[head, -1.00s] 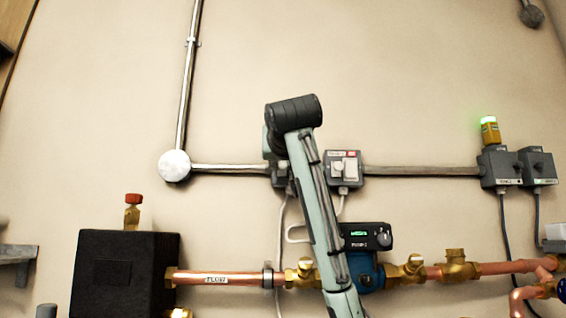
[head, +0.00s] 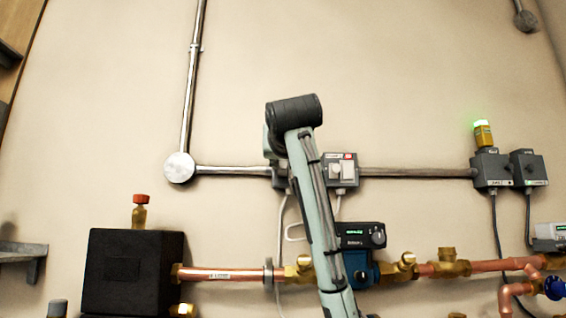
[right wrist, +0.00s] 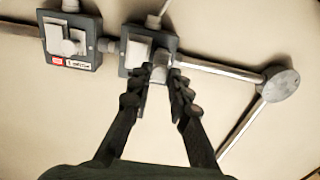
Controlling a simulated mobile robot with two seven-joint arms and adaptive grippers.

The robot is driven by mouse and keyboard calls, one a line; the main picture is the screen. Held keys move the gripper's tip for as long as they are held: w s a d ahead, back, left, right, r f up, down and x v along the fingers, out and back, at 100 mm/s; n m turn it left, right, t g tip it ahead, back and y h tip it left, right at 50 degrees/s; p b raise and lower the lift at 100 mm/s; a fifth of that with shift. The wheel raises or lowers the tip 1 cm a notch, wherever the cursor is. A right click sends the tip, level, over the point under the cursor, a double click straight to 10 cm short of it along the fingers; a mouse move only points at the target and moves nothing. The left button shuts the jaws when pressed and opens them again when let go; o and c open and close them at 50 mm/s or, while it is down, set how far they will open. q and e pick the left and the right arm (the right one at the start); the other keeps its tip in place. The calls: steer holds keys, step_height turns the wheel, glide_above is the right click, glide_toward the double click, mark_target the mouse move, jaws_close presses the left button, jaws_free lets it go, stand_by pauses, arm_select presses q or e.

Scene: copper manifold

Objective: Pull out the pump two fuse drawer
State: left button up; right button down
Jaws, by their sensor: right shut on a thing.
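Two grey switch boxes sit side by side on the wall conduit. In the right wrist view, the box at my gripper (right wrist: 126,66) carries a white switch and a small pale fuse drawer (right wrist: 161,57). My right gripper (right wrist: 167,76) is shut on that drawer, with a dark finger on each side. I cannot read a label on this box. The neighbouring box (right wrist: 85,25) has a red-and-white label and its own pale drawer. In the head view, my right arm largely hides the gripped box (head: 280,181), while the neighbouring box (head: 341,184) shows. My left gripper is out of view.
A round junction box (head: 180,168) joins the conduits at left. Below are copper pipes (head: 222,274), a blue pump (head: 359,268) and a black block (head: 133,272). A green-lit beacon (head: 483,133) stands above grey boxes at right.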

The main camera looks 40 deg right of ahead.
steer(key=shift+a+f, duration=0.1)
steer(key=shift+f, duration=0.05)
steer(key=c, duration=1.8)
jaws_free()
steer(key=o, duration=0.4)
steer(key=shift+s, duration=0.25)
steer(key=shift+w, duration=0.1)
steer(key=shift+v, duration=6)
